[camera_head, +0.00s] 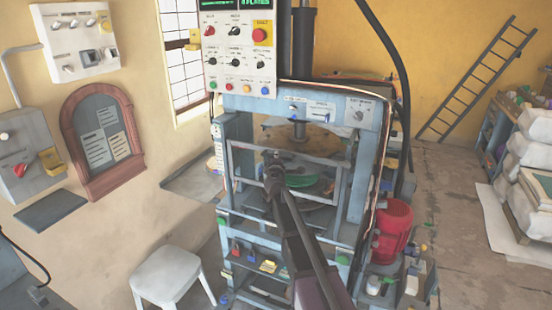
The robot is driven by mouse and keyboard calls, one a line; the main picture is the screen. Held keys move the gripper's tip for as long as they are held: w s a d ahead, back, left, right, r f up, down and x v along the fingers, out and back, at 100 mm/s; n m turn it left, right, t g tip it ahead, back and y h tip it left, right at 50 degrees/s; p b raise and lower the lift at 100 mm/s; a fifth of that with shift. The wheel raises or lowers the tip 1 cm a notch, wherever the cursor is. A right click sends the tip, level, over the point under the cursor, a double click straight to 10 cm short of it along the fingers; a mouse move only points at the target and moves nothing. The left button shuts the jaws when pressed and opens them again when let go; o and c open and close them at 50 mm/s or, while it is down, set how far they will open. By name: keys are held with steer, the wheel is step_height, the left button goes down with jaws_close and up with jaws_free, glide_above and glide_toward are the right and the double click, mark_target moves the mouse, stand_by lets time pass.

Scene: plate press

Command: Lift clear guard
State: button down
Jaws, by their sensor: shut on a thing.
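The clear guard (318,160) is a see-through panel with grey bars across the front opening of the blue-grey press (372,115). My gripper (273,161) is at the guard's upper bar, left of its middle, and is shut on it. My arm reaches up from the bottom of the view and hides part of the guard's lower middle. A green disc (300,181) shows behind the guard, below the press ram (298,129). The exact finger contact is too small to make out.
A control panel (238,50) with knobs and a red button stands above the opening. Open floor lies further right, before stacked white sacks (525,160).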

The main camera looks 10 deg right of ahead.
steer(key=shift+r+p, duration=2.6)
steer(key=shift+r, duration=0.6)
steer(key=c, duration=0.7)
jaws_free()
steer(key=shift+s, duration=0.15)
steer(key=s, duration=0.3)
steer(key=s+a, duration=0.1)
steer(key=s, duration=0.3)
steer(key=s+a, duration=0.1)
steer(key=s, duration=0.3)
steer(key=shift+s+a, duration=0.15)
steer(key=shift+s, duration=0.05)
